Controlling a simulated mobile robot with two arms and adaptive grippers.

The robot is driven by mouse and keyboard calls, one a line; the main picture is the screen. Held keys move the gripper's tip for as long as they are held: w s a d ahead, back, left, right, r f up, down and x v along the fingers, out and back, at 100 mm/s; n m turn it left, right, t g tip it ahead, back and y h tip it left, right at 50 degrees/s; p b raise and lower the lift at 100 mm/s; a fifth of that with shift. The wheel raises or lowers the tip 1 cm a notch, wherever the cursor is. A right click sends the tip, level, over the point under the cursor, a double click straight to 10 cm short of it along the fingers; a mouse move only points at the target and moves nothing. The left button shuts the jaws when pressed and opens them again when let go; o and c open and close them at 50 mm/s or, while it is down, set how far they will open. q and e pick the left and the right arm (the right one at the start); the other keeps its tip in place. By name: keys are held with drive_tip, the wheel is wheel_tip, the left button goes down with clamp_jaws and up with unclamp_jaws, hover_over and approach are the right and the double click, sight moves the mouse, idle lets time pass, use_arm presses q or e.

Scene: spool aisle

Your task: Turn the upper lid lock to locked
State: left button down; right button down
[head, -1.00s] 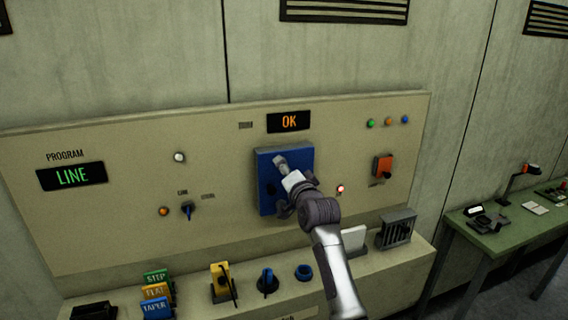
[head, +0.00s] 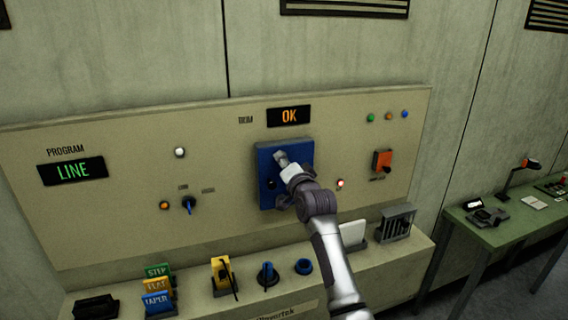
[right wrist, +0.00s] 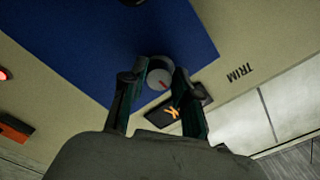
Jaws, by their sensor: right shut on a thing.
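The blue lid (head: 298,151) is a square plate on the sloped beige panel. The upper lid lock (right wrist: 158,72) is a round grey knob with a red mark, near the lid's edge by the OK display. My right gripper (right wrist: 160,74) has a finger on either side of this knob and is shut on it; in the head view the right gripper (head: 281,158) covers much of it. Another round knob (right wrist: 132,2) is cut off at the top of the right wrist view. I cannot read the lock's locked or unlocked position. My left gripper is not in view.
The OK display (head: 289,116) is just above the lid. A green table (head: 500,228) is at the right.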

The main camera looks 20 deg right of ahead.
drive_tip(key=shift+d+f+n+p, duration=0.1)
drive_tip(key=shift+n+p, duration=0.15)
drive_tip(key=shift+n, duration=4.2)
drive_tip(key=shift+d+n+p, duration=0.1)
drive_tip(key=shift+n+p, duration=0.1)
drive_tip(key=shift+n, duration=4.25)
drive_tip(key=c, duration=0.8)
unclamp_jaws()
drive_tip(key=shift+c, duration=0.2)
